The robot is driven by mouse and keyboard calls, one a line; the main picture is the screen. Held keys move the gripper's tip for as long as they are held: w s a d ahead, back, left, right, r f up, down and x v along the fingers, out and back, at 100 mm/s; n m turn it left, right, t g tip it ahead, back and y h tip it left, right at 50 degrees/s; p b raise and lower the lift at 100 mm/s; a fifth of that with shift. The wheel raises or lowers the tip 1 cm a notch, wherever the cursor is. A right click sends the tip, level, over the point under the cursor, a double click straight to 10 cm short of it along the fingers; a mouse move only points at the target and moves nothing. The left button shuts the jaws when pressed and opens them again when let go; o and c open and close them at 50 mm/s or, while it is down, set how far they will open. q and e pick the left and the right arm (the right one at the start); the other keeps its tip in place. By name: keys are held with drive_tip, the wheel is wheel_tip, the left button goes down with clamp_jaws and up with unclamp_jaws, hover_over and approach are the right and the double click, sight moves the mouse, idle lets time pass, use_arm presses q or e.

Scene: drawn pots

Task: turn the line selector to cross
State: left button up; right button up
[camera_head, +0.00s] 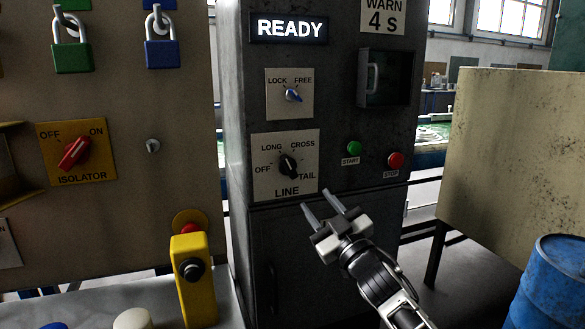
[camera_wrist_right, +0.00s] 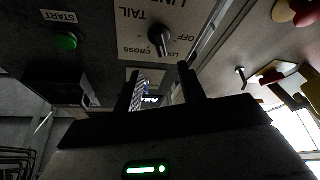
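The line selector (camera_head: 288,165) is a black rotary knob on a pale plate marked OFF, LONG, CROSS and TAIL, on the dark cabinet. Its handle looks slanted along the line between LONG and TAIL; I cannot tell surely which end points. It also shows in the right wrist view (camera_wrist_right: 160,40), upside down, beyond the fingers. My right gripper (camera_head: 319,199) is open and empty, below and to the right of the knob, apart from it. Its two fingers show in the right wrist view (camera_wrist_right: 162,78) with a gap between them. My left gripper is not in view.
Above the selector is a LOCK/FREE switch (camera_head: 292,95) and a lit READY sign (camera_head: 289,28). Green START (camera_head: 354,148) and red STOP (camera_head: 396,160) buttons sit to its right. A red isolator knob (camera_head: 75,153) and a yellow box (camera_head: 193,280) are at left.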

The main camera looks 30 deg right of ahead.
sight(292, 170)
drive_tip(key=p+x, duration=0.2)
drive_tip(key=x, duration=1)
drive_tip(key=shift+w+f, duration=0.15)
clamp_jaws()
